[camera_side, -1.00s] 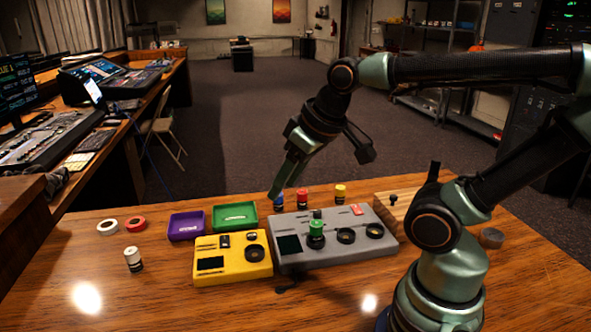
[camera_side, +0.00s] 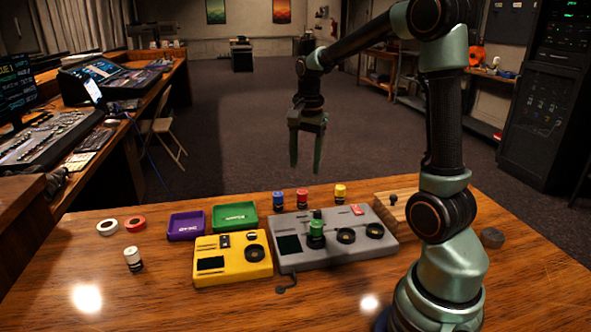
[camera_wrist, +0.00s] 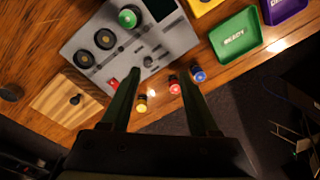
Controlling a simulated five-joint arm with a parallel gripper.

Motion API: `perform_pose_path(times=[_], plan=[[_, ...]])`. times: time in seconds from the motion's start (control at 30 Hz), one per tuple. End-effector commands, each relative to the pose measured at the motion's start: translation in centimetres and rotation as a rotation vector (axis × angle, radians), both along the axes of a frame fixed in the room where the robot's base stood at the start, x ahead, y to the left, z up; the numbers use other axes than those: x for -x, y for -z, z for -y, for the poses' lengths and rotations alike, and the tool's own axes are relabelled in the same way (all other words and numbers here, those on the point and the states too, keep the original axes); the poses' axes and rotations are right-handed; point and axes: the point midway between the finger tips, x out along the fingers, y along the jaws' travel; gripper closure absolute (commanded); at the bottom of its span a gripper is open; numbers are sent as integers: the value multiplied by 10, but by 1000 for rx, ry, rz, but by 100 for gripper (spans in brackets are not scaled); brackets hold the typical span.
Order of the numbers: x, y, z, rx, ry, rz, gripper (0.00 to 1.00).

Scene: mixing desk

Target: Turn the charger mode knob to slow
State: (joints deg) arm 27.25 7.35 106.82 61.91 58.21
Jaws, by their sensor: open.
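The grey charger box (camera_side: 290,258) stands mid-table with a dark screen, a red switch (camera_side: 357,210) and two empty round black sockets. A green cell (camera_side: 316,232) stands upright in a third socket. A small black knob (camera_wrist: 148,62) shows on the box in the wrist view; its setting is too small to read. My gripper (camera_side: 306,168) is open and empty, pointing down, well above the table and behind the box. In the wrist view my gripper (camera_wrist: 157,78) has its fingers apart, with the box beyond the tips.
Blue (camera_side: 278,200), red (camera_side: 302,198) and yellow (camera_side: 340,192) cells stand behind the box. A yellow device (camera_side: 225,278), green tray (camera_side: 252,226) and purple tray (camera_side: 171,235) are left. A wooden block with a black knob (camera_side: 392,199) sits right.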

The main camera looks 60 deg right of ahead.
Motion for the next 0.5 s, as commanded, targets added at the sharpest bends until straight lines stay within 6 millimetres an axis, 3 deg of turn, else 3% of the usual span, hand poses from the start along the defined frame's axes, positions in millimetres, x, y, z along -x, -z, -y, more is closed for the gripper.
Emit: perform_pose_path(times=[0.1,0.2,0.5], plan=[[1,21,32,-35,207,-52,39],[3,32,48,-52,325,-80,39],[6,53,58,-63,411,-101,39]])
